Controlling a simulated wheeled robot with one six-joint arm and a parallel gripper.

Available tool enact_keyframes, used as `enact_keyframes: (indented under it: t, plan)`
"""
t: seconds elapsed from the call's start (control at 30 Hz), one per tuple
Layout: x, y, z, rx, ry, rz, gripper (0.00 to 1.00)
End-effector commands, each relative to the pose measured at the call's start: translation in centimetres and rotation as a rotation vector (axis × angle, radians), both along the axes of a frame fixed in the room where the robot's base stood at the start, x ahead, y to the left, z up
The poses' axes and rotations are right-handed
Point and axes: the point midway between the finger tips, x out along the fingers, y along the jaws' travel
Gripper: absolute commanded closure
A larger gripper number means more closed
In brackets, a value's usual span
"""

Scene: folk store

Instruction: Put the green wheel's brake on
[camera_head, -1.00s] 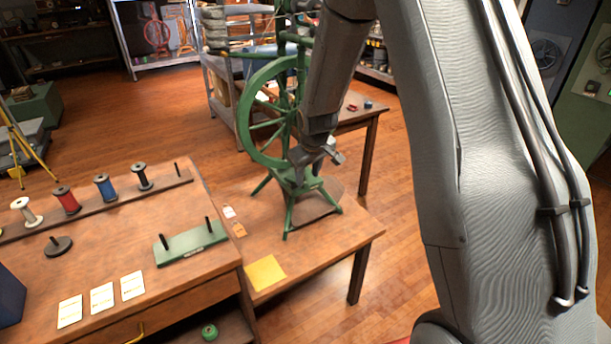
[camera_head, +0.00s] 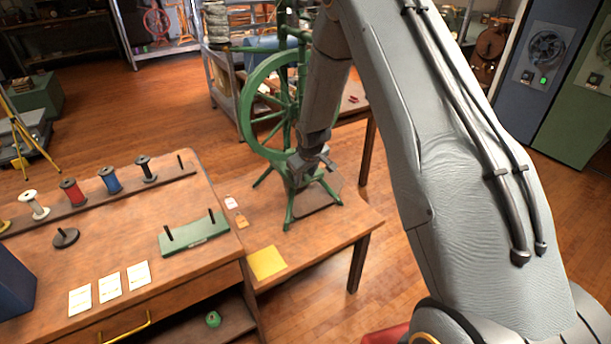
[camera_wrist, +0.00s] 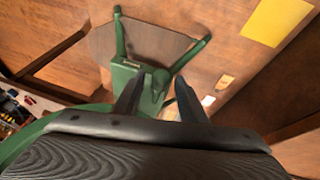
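The green spinning wheel stands upright on a low wooden table. Its large rim (camera_head: 247,102) shows left of my arm in the head view, and part of the rim arcs through the lower left of the wrist view (camera_wrist: 22,137). Its green base (camera_wrist: 123,75) and splayed legs are below my gripper. My gripper (camera_wrist: 158,84) is open, its two dark fingers apart, with a small green upright part (camera_wrist: 156,86) showing between or just beyond them. I cannot tell if they touch it. In the head view my gripper (camera_head: 312,165) is low beside the wheel, just above the base.
A yellow sheet (camera_head: 267,262) and small tags (camera_head: 231,203) lie on the low table. The adjoining workbench (camera_head: 190,275) holds several thread spools, a green two-peg stand (camera_head: 194,235) and white cards. A metal shelf (camera_head: 216,85) stands behind the wheel. Open floor lies beyond.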

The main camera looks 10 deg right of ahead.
Motion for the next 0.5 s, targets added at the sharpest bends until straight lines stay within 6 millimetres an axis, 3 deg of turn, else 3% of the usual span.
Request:
enact_keyframes:
  t: [0.2,0.43,0.5]
  plan:
    - [0.00,0.01,-0.03,0.000,0.000,0.000,0.62]
    - [-0.02,0.02,-0.03,-0.001,0.001,0.001,0.99]
    - [-0.03,0.01,-0.03,-0.001,0.001,0.001,1.00]
